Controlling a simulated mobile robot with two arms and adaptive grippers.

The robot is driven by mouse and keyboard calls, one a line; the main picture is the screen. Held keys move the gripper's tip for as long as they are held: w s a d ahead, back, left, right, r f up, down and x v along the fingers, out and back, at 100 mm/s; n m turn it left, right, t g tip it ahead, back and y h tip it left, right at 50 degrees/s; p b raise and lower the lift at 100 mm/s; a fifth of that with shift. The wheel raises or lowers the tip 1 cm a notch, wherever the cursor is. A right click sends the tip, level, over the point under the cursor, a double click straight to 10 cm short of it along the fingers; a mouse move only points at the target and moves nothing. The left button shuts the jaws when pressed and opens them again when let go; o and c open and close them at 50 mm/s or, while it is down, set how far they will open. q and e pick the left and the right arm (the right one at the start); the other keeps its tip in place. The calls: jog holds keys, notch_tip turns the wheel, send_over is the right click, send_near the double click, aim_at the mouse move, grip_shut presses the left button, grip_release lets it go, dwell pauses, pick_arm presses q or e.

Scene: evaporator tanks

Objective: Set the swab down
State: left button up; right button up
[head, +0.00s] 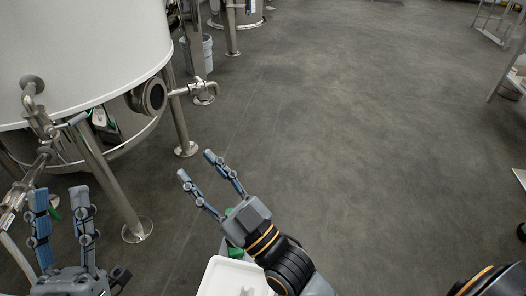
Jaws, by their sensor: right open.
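I cannot make out a swab in the head view. My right gripper (196,165) reaches up and left over the floor, its two blue-padded fingers apart with nothing between them. My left gripper (60,203) is at the lower left beside the tank's pipework. Its two fingers point up, spread apart, with no held object visible between them. A white tray (213,283) lies at the bottom edge, just below my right wrist. Only part of it shows, and my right arm hides some of it.
A large white tank (80,50) on steel legs (110,185) stands at the left, with valves and pipes close to my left gripper. A green item (234,251) is by the tray. A grey bin (200,55) stands behind. The floor (390,140) at centre and right is clear.

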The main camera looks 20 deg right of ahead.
jog(key=s+d+r+m+t+h, duration=0.3)
jog(key=s+d+r+m+t, duration=0.1)
jog(key=s+d+r, duration=0.3)
jog(key=shift+d+r+m+t, duration=0.3)
jog(key=shift+d+t, duration=0.4)
jog(key=shift+t, duration=0.2)
jog(key=shift+w+f, duration=0.1)
